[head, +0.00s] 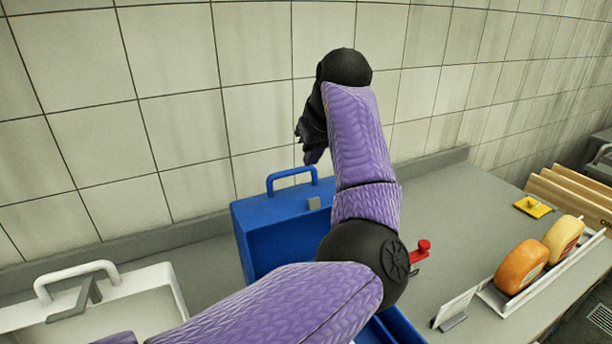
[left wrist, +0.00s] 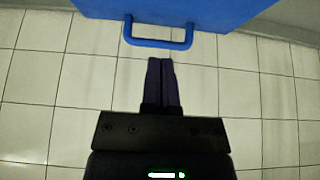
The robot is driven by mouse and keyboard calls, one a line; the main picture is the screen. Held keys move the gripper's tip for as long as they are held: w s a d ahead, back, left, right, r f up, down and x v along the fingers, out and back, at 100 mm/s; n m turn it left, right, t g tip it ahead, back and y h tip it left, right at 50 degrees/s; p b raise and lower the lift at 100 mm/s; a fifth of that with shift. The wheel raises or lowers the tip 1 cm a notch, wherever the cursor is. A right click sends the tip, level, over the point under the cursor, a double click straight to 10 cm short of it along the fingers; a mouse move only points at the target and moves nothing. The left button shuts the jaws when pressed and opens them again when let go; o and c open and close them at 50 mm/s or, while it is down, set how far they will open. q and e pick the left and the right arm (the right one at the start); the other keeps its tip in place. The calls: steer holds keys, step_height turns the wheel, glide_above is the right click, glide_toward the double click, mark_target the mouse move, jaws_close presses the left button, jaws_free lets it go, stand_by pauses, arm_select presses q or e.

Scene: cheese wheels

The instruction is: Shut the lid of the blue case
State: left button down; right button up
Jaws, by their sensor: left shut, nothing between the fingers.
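The blue case (head: 262,232) stands on the counter with its lid raised upright and its handle (head: 291,178) at the top. Part of its lower half (head: 402,326) shows below my left arm, which hides much of the case. The lid also shows at the top of the left wrist view (left wrist: 190,8), with the handle (left wrist: 158,43) hanging from its edge. My left gripper (head: 313,156) is shut and empty, above and beside the handle in the head view. In the left wrist view its fingertips (left wrist: 161,62) appear just short of the handle; contact cannot be told. My right gripper is out of view.
A white case (head: 150,290) with a handle is at the lower left. Cheese wheels, one orange (head: 521,266) and one yellow (head: 563,239), stand in a rack at the right. A small card (head: 455,308), yellow item (head: 533,207) and red knob (head: 421,248) are nearby. A tiled wall is behind.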

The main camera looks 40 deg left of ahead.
mark_target(298, 193)
arm_select(q)
steer(key=x, duration=0.9)
steer(key=shift+d, duration=0.1)
steer(key=d, duration=0.1)
steer(key=s+d, duration=0.1)
steer(key=s+d+r, duration=0.1)
steer(key=shift+d, duration=0.35)
